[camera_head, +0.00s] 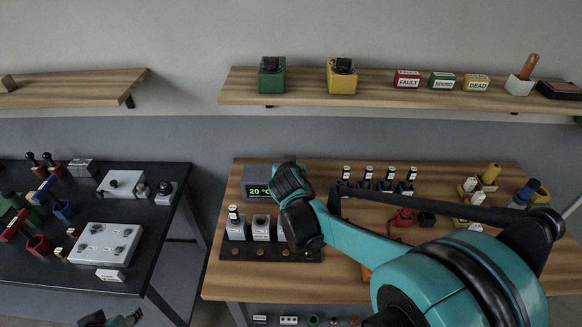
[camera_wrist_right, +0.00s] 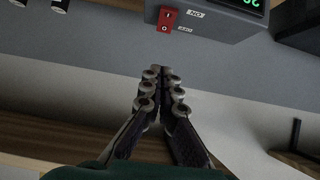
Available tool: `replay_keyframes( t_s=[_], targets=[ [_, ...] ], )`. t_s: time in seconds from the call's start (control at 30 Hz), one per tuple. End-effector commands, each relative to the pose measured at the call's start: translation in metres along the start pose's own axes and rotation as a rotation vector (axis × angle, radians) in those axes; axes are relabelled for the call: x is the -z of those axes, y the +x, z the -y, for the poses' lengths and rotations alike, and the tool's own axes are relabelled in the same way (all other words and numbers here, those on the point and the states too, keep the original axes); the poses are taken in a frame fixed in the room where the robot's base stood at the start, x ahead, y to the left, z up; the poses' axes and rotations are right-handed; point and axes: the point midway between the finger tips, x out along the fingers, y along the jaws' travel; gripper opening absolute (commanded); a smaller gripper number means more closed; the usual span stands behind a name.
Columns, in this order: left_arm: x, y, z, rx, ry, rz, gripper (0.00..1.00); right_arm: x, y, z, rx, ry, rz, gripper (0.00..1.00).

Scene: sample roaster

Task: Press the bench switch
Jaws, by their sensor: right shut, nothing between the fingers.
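The bench switch (camera_wrist_right: 167,18) is a small red rocker marked I and O on the front of a grey box (camera_wrist_right: 215,22). In the head view this box (camera_head: 247,182) stands at the back left of the wooden bench with a green display; my arm hides its right part, and the switch cannot be made out there. My right gripper (camera_wrist_right: 160,73) is shut and empty. In the wrist view its fingertips point toward the box and show just below the switch, with a visible gap. In the head view my right wrist hides the fingers. Only a bit of my left arm shows at the bottom left.
A dark rack (camera_head: 270,253) with white holders stands in front of the box. Black-capped vials (camera_head: 367,172) stand to its right. A wooden shelf (camera_head: 380,97) hangs above with several jars and labelled blocks. A black table (camera_head: 150,228) stands left, across a gap.

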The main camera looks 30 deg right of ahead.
Motion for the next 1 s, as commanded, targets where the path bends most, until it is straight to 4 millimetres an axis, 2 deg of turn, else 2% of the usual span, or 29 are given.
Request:
replay_keyframes(
  t_s=[0.17,0.27,0.37,0.73,0.8,1.0],
  targets=[
    [-0.001,0.001,0.0,0.0,0.0,0.0,0.4,0.0,0.002,0.0,0.0,-0.001,0.001,0.0],
    [-0.003,0.004,0.0,0.0,0.0,0.0,0.4,-0.001,0.011,0.0,-0.001,-0.001,0.001,0.0],
    [-0.006,0.008,0.0,0.0,0.0,0.0,0.4,-0.002,0.027,0.0,-0.001,0.001,0.002,0.0],
    [-0.019,0.026,0.0,0.0,0.0,0.0,0.4,-0.002,0.105,0.0,0.0,0.0,0.001,0.0],
    [-0.022,0.03,0.0,0.0,0.0,0.0,0.4,-0.013,0.112,0.0,0.0,-0.001,0.001,0.0],
    [-0.025,0.036,0.0,0.0,0.0,0.0,0.4,-0.027,0.126,0.0,0.0,-0.001,0.001,0.0]
  ],
)
